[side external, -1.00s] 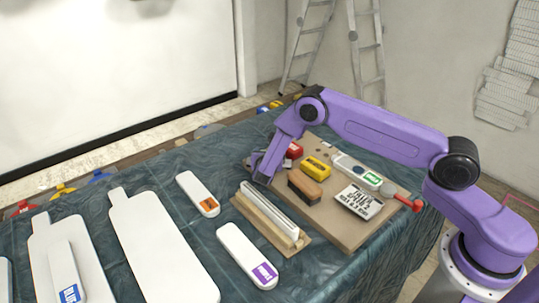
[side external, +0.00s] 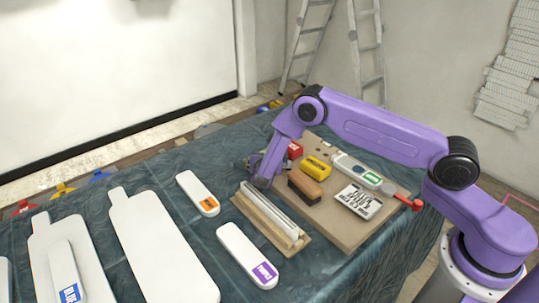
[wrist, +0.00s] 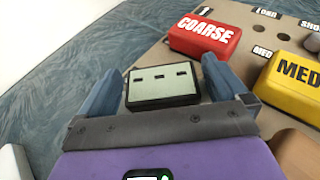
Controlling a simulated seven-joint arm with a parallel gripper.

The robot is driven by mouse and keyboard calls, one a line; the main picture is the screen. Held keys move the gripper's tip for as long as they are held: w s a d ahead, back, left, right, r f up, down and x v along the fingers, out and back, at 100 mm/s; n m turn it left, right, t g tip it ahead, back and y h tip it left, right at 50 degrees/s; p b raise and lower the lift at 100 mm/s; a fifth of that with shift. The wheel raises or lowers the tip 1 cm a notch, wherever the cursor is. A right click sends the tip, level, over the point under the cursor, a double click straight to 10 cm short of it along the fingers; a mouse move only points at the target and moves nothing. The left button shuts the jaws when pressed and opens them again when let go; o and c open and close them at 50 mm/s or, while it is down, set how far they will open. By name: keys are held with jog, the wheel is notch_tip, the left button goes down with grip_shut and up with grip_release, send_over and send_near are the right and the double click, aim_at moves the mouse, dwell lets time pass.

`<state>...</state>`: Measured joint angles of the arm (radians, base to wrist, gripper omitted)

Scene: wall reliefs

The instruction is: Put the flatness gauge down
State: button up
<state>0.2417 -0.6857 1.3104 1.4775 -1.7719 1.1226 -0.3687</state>
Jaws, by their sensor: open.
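A small black box with a pale green face and several dark marks, which I take to be the flatness gauge (wrist: 162,87), shows in the wrist view. My gripper (wrist: 160,80) is open, with one blue-grey finger on each side of the box. A small gap seems to show beside the box, but I cannot tell whether a finger touches it. In the side view my gripper (side external: 257,166) is low at the board's left edge and hides the gauge.
Red COARSE (wrist: 205,33) and yellow MED (wrist: 290,85) blocks sit right of my gripper. A brown brush-like block (side external: 305,188) and a long metal bar on a wooden base (side external: 268,220) are close by. White boards (side external: 160,245) lie on the cloth at left.

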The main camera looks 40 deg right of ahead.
jog(key=v, duration=1)
jog(key=s+d+r+m+g+y, duration=0.15)
jog(key=s+r+m+g, duration=0.5)
jog(key=s+r, duration=0.75)
jog(key=s+r+m+g+y, duration=0.1)
jog(key=s+m+y, duration=0.3)
jog(key=s, duration=0.9)
jog(key=s+d+r+m+g+y, duration=0.1)
jog(key=s+r+m+g+y, duration=0.1)
jog(key=s, duration=1.1)
jog(key=r+m+y, duration=0.1)
jog(key=m+y, duration=0.1)
jog(key=shift+y, duration=0.35)
